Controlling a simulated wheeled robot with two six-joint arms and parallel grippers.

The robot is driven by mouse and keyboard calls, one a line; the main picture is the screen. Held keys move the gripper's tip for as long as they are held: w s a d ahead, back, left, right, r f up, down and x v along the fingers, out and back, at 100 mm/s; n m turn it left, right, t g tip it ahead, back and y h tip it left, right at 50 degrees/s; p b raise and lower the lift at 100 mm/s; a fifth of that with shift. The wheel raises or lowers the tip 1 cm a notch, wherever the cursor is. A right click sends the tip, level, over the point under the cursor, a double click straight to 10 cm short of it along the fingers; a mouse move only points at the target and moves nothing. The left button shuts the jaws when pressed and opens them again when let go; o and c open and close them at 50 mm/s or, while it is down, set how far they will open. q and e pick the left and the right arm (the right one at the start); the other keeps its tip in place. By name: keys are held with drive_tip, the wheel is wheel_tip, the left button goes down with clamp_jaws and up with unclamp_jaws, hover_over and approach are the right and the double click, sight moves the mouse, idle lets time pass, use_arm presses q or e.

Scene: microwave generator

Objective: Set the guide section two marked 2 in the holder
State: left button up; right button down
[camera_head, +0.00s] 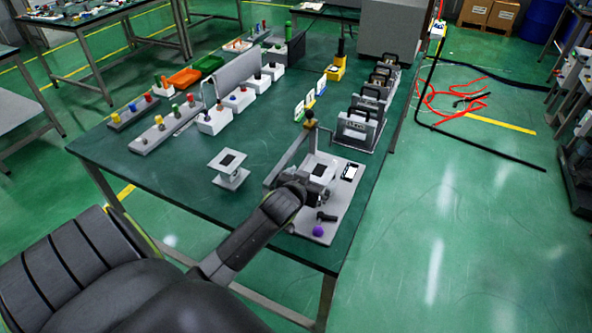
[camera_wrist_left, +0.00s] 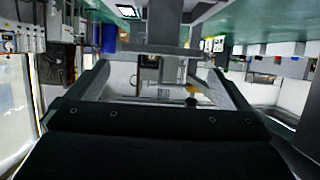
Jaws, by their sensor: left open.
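A light grey flanged section (camera_head: 230,166) with a dark rectangular mouth stands upright on the green table, left of a grey base plate (camera_head: 345,208). A similar grey flanged piece (camera_head: 322,170) is at the base plate, just beyond my left gripper (camera_head: 308,182). I cannot read a 2 on either, and cannot tell which part is the holder. In the left wrist view my gripper (camera_wrist_left: 160,88) is open, with its fingers apart at left and right. A grey block (camera_wrist_left: 165,28) shows ahead of the fingers. The right gripper is out of view.
A brown-knobbed post (camera_head: 309,124) rises from the base plate, and a purple ball (camera_head: 318,231) is at its front. Several dark-handled grey units (camera_head: 362,118) line the table's right side. White blocks (camera_head: 215,120) stand further left. Table at front left is clear.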

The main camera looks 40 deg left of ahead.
use_arm(q)
drive_tip(key=v, duration=1)
drive_tip(key=shift+s, duration=0.1)
